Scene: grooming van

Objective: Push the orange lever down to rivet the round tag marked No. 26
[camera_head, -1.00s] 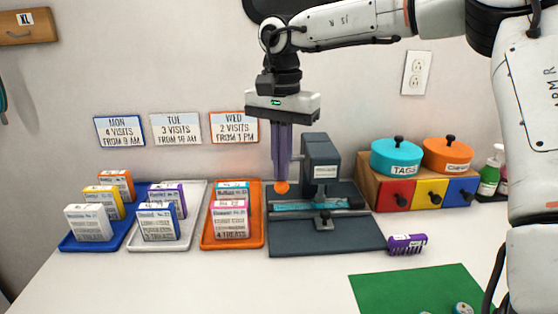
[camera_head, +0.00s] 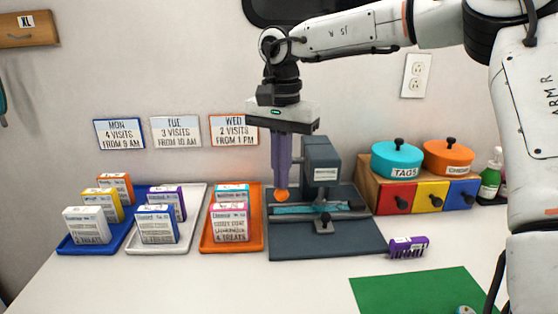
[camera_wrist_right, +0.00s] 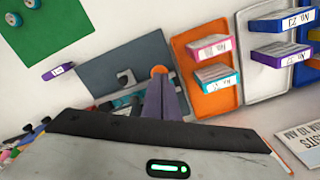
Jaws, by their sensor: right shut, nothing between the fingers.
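The dark grey rivet press (camera_head: 323,160) stands on its base plate at the middle of the table. Its orange lever knob (camera_head: 281,196) sits at the press's left side, right under my right gripper (camera_head: 282,188). That gripper is shut and empty, pointing down, with its fingertips against or just over the knob; the exact contact is hidden. The knob also shows in the right wrist view (camera_wrist_right: 158,71), at the fingertips. A teal strap (camera_head: 310,208) lies across the press. I cannot make out the tag marked No. 26 in the press. My left gripper is out of view.
An orange tray (camera_head: 207,245) with small boxes stands close left of the press, with white and blue trays beyond. A green mat (camera_head: 410,288) with round tags is at front right. The front table is clear.

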